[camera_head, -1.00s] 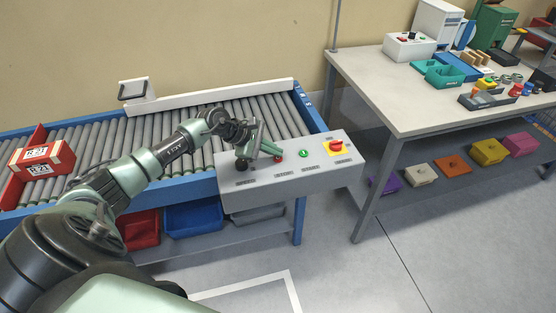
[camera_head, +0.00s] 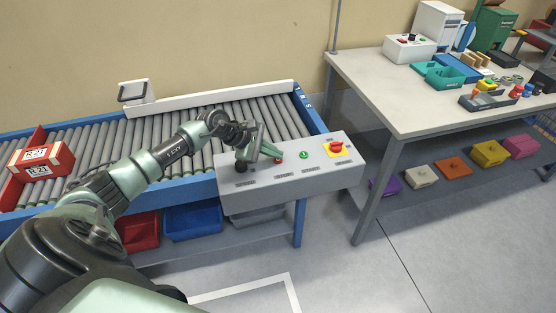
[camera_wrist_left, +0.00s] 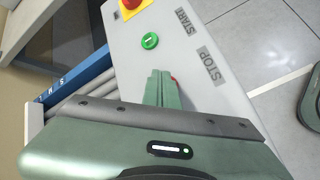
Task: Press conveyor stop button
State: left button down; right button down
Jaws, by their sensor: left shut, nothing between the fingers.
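A grey control panel (camera_head: 311,177) is fixed to the front edge of the roller conveyor (camera_head: 110,139). My left gripper (camera_head: 276,154) is shut and empty, its fingertips over the red stop button. Only a sliver of the red button shows beside the fingers in the left wrist view (camera_wrist_left: 174,79), next to the STOP label (camera_wrist_left: 211,66). I cannot tell whether the fingers press the button in. A green start button (camera_head: 304,155) is to the right, with its START label (camera_wrist_left: 186,21). My right gripper is out of view.
A red emergency knob on a yellow plate (camera_head: 337,147) is at the panel's right end. A black knob (camera_head: 241,166) is left of the fingers. A red-and-white box (camera_head: 42,160) sits on the rollers at left. A workbench (camera_head: 403,104) stands at right.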

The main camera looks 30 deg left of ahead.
aim_at(275, 160)
pick_arm(q)
jog(key=shift+f, duration=0.2)
dwell(0.5)
jog(key=shift+r, duration=0.85)
jog(key=shift+r+p, duration=1.25)
jog(key=shift+r, duration=1.25)
